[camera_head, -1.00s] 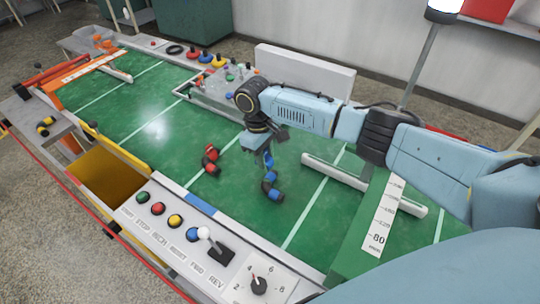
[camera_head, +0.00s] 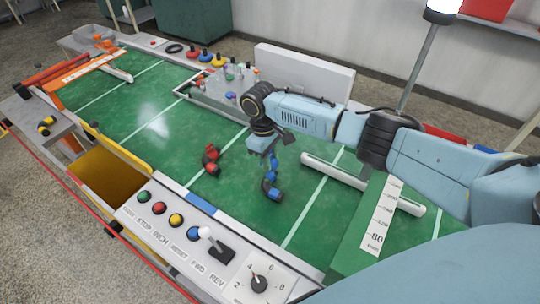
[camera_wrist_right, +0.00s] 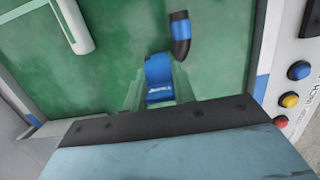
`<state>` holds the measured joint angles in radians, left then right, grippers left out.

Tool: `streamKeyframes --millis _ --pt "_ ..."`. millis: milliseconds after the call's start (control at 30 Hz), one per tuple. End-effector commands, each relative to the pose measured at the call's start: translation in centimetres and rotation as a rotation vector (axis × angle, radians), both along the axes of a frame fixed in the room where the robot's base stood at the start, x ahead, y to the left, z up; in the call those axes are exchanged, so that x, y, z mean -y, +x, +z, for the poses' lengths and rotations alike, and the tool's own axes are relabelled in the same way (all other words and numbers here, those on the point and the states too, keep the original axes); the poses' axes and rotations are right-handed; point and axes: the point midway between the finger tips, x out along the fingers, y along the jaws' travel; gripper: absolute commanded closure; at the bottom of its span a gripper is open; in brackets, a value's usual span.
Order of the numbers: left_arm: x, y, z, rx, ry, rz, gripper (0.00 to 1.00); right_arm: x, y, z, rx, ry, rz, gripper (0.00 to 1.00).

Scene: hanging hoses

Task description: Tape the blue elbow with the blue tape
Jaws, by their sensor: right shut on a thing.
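The blue elbow (camera_head: 271,190), black with blue bands, lies on the green belt right of the middle. It also shows in the right wrist view (camera_wrist_right: 181,38), with a blue band at its far end. My right gripper (camera_head: 268,153) is above and just behind the elbow. It is shut on the blue tape (camera_wrist_right: 158,78), which shows as a small blue piece below the jaws in the head view (camera_head: 273,168). In the right wrist view a gap of green shows between tape and elbow; I cannot tell the height. My left gripper is not in view.
A red-banded black elbow (camera_head: 211,159) lies to the left on the belt. A white bar (camera_head: 335,171) lies to the right. A clear tray (camera_head: 222,88) and several coloured pieces (camera_head: 205,56) stand at the back. A button panel (camera_head: 185,232) and an open bin (camera_head: 105,175) line the front.

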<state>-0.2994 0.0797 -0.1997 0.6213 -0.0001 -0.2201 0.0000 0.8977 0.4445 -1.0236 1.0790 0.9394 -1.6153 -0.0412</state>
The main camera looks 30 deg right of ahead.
Motion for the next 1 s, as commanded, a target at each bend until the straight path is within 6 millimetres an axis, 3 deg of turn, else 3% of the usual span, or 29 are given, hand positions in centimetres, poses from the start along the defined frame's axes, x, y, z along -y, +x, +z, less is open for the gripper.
streamKeyframes --millis 400,1000 --pt "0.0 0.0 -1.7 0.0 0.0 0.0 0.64 -0.1 0.0 -2.8 -0.001 0.002 -0.001 0.97" --pt "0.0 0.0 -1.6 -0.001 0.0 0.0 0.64 0.0 0.0 -3.5 -0.001 0.0 0.0 0.97"
